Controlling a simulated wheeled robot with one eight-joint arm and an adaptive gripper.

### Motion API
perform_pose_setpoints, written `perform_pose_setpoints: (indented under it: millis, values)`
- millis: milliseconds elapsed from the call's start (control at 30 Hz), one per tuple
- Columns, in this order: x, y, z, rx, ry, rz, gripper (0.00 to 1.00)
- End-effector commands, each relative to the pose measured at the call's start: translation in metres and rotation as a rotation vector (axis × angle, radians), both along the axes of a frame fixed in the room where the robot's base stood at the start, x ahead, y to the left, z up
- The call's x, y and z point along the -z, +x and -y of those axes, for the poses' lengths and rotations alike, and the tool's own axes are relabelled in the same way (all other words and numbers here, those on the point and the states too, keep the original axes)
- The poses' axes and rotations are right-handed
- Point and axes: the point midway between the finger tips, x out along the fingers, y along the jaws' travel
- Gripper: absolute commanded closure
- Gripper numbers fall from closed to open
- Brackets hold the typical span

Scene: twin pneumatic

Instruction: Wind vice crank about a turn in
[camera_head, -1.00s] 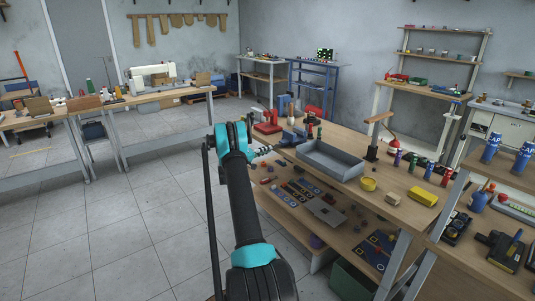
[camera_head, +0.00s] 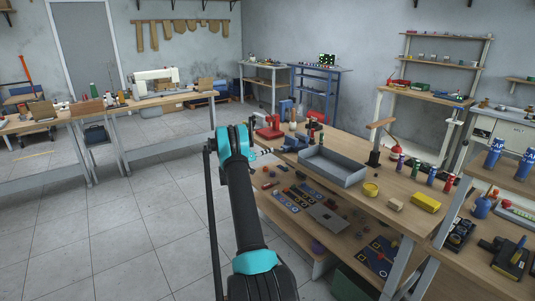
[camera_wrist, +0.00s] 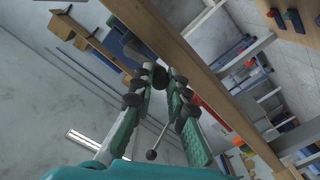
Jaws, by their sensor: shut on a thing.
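The blue vice (camera_head: 297,142) sits at the near left end of the wooden workbench, beside the grey tray. My gripper (camera_head: 266,152) reaches to its left side, where it is small and partly hidden by my arm. In the wrist view my gripper (camera_wrist: 160,82) has its two dark teal fingers closed in around the vice crank. A thin crank rod with a ball end (camera_wrist: 151,155) shows between the fingers, slanting down. A dark round knob sits between the fingertips. The exact contact and most of the vice are hidden in the wrist view.
A grey open tray (camera_head: 332,166) stands right of the vice, with a yellow box (camera_head: 426,202) farther right. Red equipment (camera_head: 268,127) stands behind the vice. A lower shelf (camera_head: 300,220) holds several small parts. Open floor (camera_head: 130,230) lies left.

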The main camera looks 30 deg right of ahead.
Motion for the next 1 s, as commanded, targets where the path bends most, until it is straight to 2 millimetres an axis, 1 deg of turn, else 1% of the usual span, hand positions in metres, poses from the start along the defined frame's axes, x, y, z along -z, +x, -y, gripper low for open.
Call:
perform_pose_setpoints:
  millis: [267, 300, 467, 767, 867, 967, 1000]
  values:
    - [0.000, 0.001, -0.001, -0.001, 0.000, 0.000, 1.00]
    - [0.000, 0.001, -0.001, -0.001, 0.000, -0.001, 0.85]
    - [0.000, 0.000, -0.001, -0.001, 0.000, -0.001, 0.65]
    - [0.000, 0.000, -0.001, -0.001, -0.001, -0.001, 0.65]
    - [0.000, 0.000, -0.008, -0.001, 0.000, -0.001, 0.65]
    - [0.000, -0.001, -0.021, -0.001, 0.000, -0.001, 0.65]
    - [0.000, -0.001, -0.028, -0.003, -0.001, -0.001, 0.65]
